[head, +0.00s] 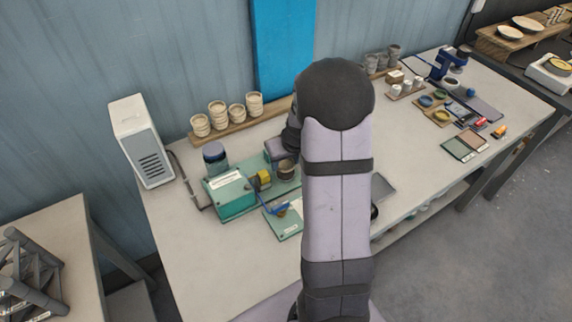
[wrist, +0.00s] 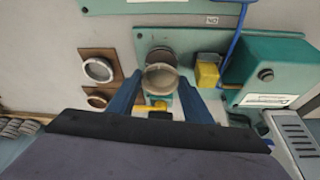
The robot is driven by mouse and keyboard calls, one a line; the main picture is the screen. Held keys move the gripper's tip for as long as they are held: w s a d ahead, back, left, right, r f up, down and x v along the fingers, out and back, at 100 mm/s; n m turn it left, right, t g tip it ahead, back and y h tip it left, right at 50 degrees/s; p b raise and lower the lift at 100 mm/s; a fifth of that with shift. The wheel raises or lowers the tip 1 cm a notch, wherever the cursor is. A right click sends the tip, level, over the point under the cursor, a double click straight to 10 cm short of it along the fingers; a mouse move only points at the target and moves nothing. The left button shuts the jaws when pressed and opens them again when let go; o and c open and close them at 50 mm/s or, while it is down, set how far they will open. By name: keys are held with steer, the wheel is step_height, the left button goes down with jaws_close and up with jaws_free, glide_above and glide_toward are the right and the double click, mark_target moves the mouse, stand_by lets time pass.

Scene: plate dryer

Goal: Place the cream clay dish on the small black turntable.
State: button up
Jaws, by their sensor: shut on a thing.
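My gripper (wrist: 160,77) has its two blue fingers on either side of a round cream-brown clay dish (wrist: 160,83) in the wrist view, and is shut on it. A dark round disc (wrist: 157,53), which looks like the small black turntable, shows just beyond the dish on a green base. The dish partly covers it, and I cannot tell whether the two touch. In the head view a brownish round dish (head: 287,170) shows beside the green machine. My arm hides much of that area.
A green machine (head: 231,198) with a yellow block (head: 263,180) stands close by. Several pale cups (head: 237,112) stand on a wooden board behind. The table's front left is clear.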

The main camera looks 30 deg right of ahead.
steer(key=shift+f, duration=1)
steer(key=shift+f, duration=0.2)
steer(key=o, duration=1)
steer(key=shift+r, duration=0.1)
steer(key=shift+r, duration=0.4)
steer(key=d+b+v, duration=0.1)
steer(key=v, duration=1)
steer(key=s+a+f+g, duration=0.1)
steer(key=s+a, duration=0.4)
steer(key=a, duration=0.1)
steer(key=s+a+f+n+g, duration=0.1)
steer(key=s+a+f+g, duration=0.1)
steer(key=s+a, duration=0.4)
steer(key=s+a+f+g, duration=0.1)
steer(key=s+a+f, duration=0.1)
steer(key=s+a, duration=0.4)
steer(key=shift+f+n+g+y, duration=0.1)
steer(key=shift+n+g+y, duration=0.2)
steer(key=shift+n+y, duration=0.1)
